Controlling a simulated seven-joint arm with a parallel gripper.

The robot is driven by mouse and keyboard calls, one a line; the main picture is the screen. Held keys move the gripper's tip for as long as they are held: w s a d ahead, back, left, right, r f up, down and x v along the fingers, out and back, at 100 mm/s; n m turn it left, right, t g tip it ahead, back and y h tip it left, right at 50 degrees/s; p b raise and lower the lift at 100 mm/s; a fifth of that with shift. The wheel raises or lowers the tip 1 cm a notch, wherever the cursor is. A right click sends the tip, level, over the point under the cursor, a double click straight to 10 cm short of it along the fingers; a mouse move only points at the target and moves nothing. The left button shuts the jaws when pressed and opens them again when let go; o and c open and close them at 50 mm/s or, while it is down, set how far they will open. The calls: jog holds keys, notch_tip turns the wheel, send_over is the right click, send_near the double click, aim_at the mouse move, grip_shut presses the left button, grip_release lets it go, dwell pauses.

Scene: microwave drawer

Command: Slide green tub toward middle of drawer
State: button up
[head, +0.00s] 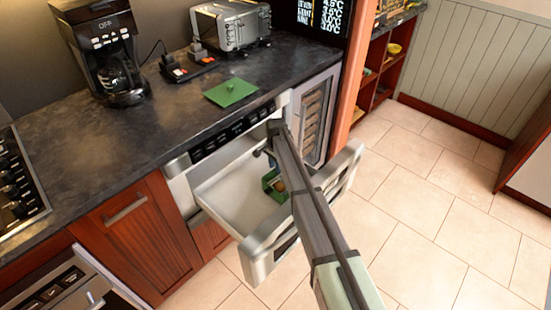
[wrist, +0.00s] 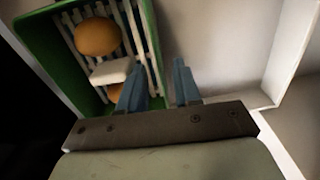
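The green tub (head: 269,180) sits in the open drawer (head: 222,188), toward its right side, partly hidden behind my arm in the head view. In the wrist view the tub (wrist: 35,42) fills the upper left and holds rounded orange-brown items (wrist: 97,37), a white piece (wrist: 112,71) and a pale slatted rack. My gripper (wrist: 158,84) points down into the drawer with its two blue-grey fingers apart. The tub's right wall runs between the fingers, the left finger on the inner side and the right finger outside. I cannot tell whether either finger touches the wall.
The drawer floor beside the tub is bare and pale. A green lid-like square with a knob (head: 231,92) lies on the dark counter (head: 165,125) above. A coffee maker (head: 103,50) and a toaster (head: 231,24) stand there too. The drawer's front panel (head: 258,255) stands out over the tiled floor.

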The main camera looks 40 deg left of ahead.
jog(key=shift+f, duration=1.25)
grip_shut()
